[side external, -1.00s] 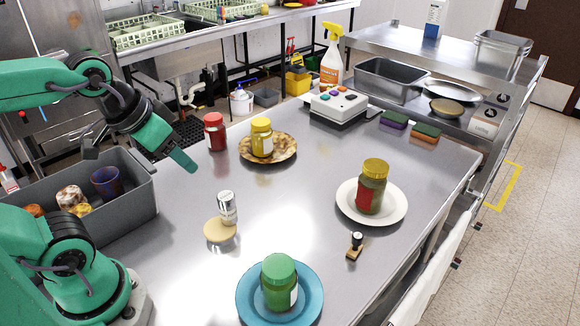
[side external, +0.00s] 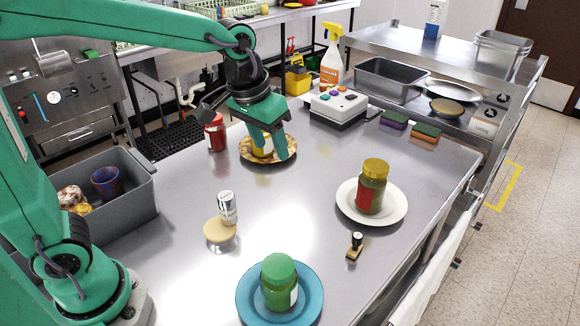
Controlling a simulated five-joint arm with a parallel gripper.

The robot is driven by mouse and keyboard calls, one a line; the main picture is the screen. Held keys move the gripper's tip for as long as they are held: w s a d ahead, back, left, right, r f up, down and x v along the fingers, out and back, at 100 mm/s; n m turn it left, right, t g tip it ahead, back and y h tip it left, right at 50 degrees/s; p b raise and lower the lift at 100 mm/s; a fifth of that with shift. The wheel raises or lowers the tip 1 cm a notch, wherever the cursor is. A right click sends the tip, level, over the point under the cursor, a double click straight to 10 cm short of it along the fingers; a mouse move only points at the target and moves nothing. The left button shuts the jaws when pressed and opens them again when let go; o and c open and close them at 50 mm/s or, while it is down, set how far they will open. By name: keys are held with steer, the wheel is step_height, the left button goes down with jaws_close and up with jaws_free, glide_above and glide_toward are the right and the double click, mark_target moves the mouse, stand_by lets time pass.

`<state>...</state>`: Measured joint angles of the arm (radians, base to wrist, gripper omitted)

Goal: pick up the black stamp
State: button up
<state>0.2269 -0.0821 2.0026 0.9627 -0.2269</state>
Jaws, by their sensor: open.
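My gripper (side external: 278,157) is open and points downward over the patterned brown plate (side external: 268,137) at the back left of the table. It partly hides the yellow-lidded jar (side external: 262,149) on that plate. I cannot tell whether it touches the jar. The stamp is well to the right of my gripper and nearer the camera.
A jar (side external: 371,187) stands on a white plate (side external: 399,206). A green jar (side external: 279,284) stands on a blue plate (side external: 311,288). A silver-topped shaker (side external: 227,209) stands by a tan disc (side external: 219,231). A red jar (side external: 215,132) is at the back. The table's middle is clear.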

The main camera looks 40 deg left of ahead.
steer(key=w+d+f+g, duration=0.2)
steer(key=w+d+f, duration=0.5)
steer(key=d, duration=0.1)
glide_above(359, 234)
steer(key=shift+g+y, duration=0.3)
steer(key=shift+g, duration=0.1)
steer(key=f, duration=0.5)
steer(key=a+f, duration=0.1)
steer(key=f, duration=0.1)
steer(key=shift+f, duration=0.4)
steer(key=shift+d+f, duration=0.45)
steer(key=shift+f, duration=3.9)
jaws_close()
steer(key=shift+r, duration=0.15)
